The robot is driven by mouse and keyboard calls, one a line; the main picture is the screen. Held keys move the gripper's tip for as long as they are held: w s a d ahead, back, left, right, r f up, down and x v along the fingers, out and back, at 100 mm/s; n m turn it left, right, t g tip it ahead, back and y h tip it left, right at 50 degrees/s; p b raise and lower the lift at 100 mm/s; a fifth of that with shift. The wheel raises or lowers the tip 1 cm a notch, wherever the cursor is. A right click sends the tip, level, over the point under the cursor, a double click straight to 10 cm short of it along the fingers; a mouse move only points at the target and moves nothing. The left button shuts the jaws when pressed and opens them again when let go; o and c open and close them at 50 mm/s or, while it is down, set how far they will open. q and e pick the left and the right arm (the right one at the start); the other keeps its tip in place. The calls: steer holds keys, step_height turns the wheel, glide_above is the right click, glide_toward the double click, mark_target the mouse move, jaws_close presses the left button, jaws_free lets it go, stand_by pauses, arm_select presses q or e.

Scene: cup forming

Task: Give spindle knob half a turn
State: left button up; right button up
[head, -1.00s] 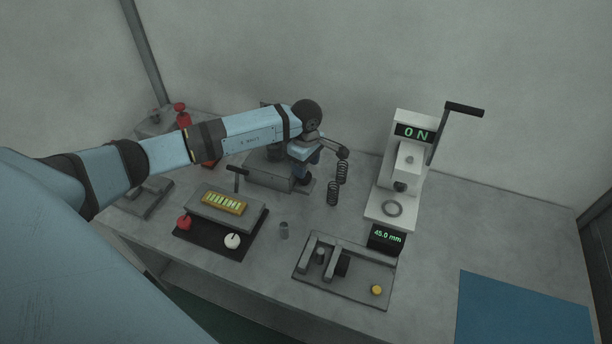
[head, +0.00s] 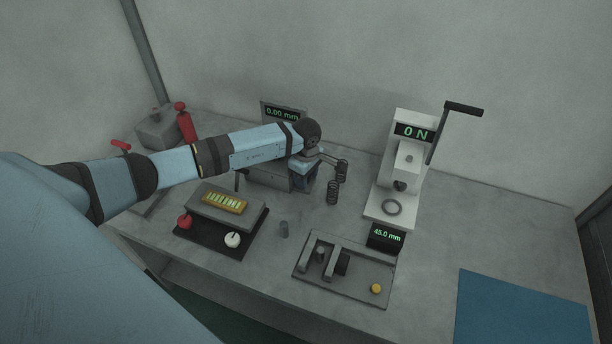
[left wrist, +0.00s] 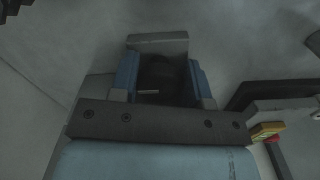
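The spindle knob seems to be the dark round piece (left wrist: 160,72) with a short pale line on it, in the left wrist view. My left gripper (left wrist: 163,78) has its two blue fingers apart, one on each side of this dark piece. Whether they touch it is too dark to tell. In the head view my left gripper (head: 304,168) points down at the grey device (head: 268,178) at the back of the bench. The knob is hidden there behind my arm and wrist. The device's display (head: 283,112) reads 0.00 mm. My right gripper is not in view.
A white press (head: 392,208) with a lever stands further right. A grey fixture plate (head: 310,276) and a black-based tray unit (head: 212,246) are in front. A blue mat (head: 525,310) lies front right.

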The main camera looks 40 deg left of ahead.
arm_select(q)
steer(key=n, duration=0.2)
steer(key=shift+w+n+b, duration=0.1)
steer(key=shift+n+b, duration=0.2)
steer(key=shift+b, duration=0.05)
steer(key=shift+n, duration=1.7)
steer(key=o, duration=0.7)
steer(key=shift+c, duration=0.2)
step_height(320, 180, up, 14)
steer(key=b, duration=0.1)
